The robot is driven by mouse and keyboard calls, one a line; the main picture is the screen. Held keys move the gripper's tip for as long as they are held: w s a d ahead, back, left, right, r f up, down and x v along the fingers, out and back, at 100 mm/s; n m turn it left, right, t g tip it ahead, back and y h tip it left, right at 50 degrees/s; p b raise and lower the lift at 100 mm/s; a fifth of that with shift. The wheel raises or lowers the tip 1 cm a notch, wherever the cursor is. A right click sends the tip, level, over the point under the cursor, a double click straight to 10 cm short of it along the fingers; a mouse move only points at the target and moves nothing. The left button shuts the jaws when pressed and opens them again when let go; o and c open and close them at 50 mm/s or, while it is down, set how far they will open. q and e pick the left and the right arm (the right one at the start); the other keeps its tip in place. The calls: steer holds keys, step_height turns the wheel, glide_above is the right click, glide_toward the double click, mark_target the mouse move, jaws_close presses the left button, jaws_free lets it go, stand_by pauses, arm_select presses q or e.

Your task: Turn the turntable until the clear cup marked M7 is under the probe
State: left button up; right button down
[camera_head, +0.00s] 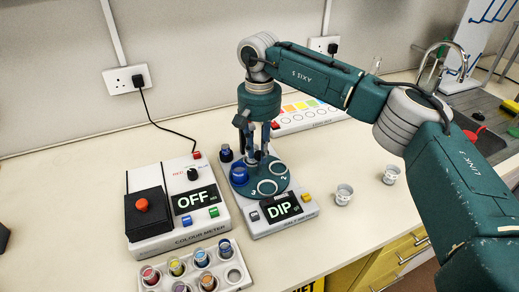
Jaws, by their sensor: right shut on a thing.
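The dark teal turntable (261,194) sits on a white unit (284,223) whose display reads DIP. Numbers 2 and 3 show beside its pale round places, and a blue cup (239,173) stands at its left edge. My right gripper (258,154) reaches down from above, shut on a small dark part at the turntable's back; the fingers partly hide it. Two clear or pale cups stand on the bench to the right, one nearer (344,194) and one farther (391,174); their marks are too small to read. I cannot make out the probe. My left gripper is out of view.
The colour meter (207,236) stands close left of the turntable unit, and a rack (246,268) of coloured vials lies in front. A sink and tap (446,62) are at the back right.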

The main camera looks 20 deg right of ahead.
steer(key=shift+r, duration=0.1)
stand_by(0.5)
steer(key=c, duration=1.5)
jaws_free()
step_height(320, 180, up, 12)
